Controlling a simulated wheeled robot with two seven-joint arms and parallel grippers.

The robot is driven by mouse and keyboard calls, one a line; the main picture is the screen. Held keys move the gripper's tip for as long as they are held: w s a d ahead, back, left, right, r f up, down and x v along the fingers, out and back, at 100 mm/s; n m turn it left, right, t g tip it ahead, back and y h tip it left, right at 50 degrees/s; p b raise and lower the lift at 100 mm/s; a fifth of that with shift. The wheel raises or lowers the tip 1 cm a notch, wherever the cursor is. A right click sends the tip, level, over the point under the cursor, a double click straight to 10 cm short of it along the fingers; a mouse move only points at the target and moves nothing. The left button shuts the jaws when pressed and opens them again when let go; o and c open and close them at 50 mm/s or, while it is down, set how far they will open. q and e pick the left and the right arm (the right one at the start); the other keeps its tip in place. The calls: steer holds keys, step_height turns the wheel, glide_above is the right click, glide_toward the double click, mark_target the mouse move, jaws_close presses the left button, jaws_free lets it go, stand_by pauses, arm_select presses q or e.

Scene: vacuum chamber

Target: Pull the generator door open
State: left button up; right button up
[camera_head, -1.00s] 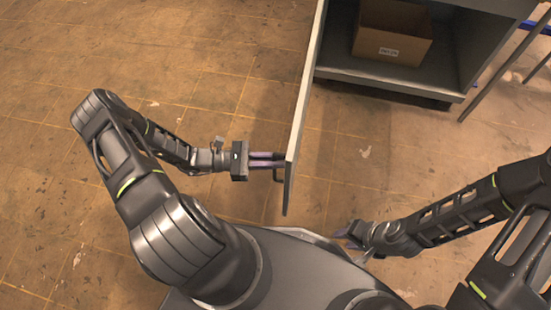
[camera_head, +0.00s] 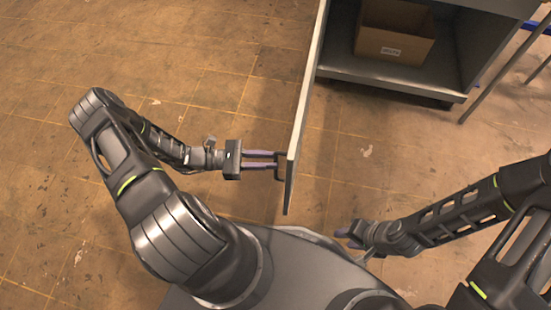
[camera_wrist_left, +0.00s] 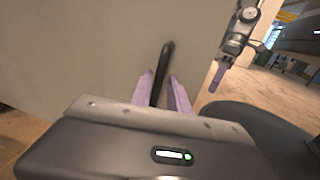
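The generator door (camera_head: 305,100) is a grey panel seen nearly edge-on in the head view. It stands swung out from the cabinet front. Its dark handle (camera_head: 279,174) is on the left face, near the door's near end. My left gripper (camera_head: 275,160) is open, with its purple fingertips just at the handle. In the left wrist view the black handle (camera_wrist_left: 164,68) rises between the two separated fingers (camera_wrist_left: 161,85), against the pale door face (camera_wrist_left: 80,50). My right gripper (camera_head: 341,232) hangs low, right of the door and away from it; its finger gap is unclear.
The open cabinet (camera_head: 390,72) at the upper right holds a cardboard box (camera_head: 394,40) with a white label. Thin dark legs (camera_head: 500,85) of a stand are to its right. The tiled floor (camera_head: 190,60) left of the door is clear.

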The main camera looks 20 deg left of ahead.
arm_select(q)
steer(key=v, duration=0.5)
steer(key=shift+s+a, duration=0.1)
steer(key=shift+a, duration=0.05)
stand_by(0.3)
